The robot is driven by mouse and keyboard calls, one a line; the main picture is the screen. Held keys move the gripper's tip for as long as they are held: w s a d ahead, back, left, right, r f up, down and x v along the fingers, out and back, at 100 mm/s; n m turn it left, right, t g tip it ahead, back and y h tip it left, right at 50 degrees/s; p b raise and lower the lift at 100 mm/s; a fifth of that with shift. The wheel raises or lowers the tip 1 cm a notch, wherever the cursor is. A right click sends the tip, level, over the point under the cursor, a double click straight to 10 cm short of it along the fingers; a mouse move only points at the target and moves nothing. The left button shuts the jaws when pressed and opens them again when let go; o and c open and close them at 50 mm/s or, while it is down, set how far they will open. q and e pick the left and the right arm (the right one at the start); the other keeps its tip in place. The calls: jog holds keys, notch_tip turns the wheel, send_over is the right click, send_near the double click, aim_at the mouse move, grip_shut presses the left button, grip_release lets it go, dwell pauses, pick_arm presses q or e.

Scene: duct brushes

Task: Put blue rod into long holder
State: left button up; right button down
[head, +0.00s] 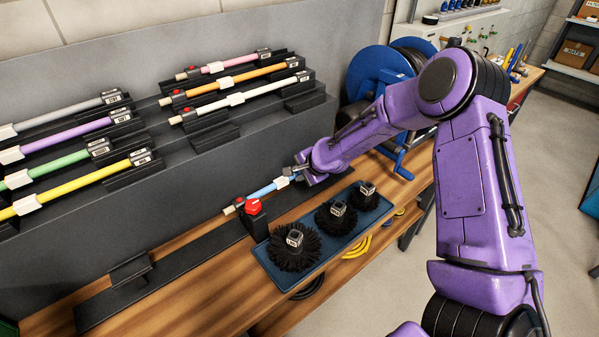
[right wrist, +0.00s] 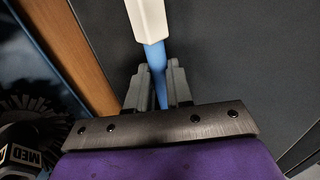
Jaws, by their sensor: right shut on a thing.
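The blue rod (head: 262,192) is above the bench in the head view, with a pale tip at its left end. My right gripper (head: 298,175) is shut on it near its right end; its fingers are partly hidden in the head view. In the right wrist view the blue rod (right wrist: 157,72) runs between the two fingers (right wrist: 155,88), with a white sleeve beyond them. A long dark holder base (head: 190,255) lies on the bench, with a bracket (head: 130,270) at left and a red-knobbed clamp (head: 253,208). The rod's left end shows just behind the knob; contact is unclear. My left gripper is out of view.
Several coloured rods rest in dark racks on the back panel (head: 330,30). A blue tray (head: 270,262) with three black brushes sits in front of the clamp. A blue hose reel (head: 375,70) stands behind my right arm. The bench front left is clear.

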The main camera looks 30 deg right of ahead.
jog(key=c, duration=0.9)
grip_release()
jog(key=shift+c, duration=0.2)
jog(key=v, duration=1)
jog(key=shift+s+r+b, duration=0.2)
jog(key=shift+b, duration=0.1)
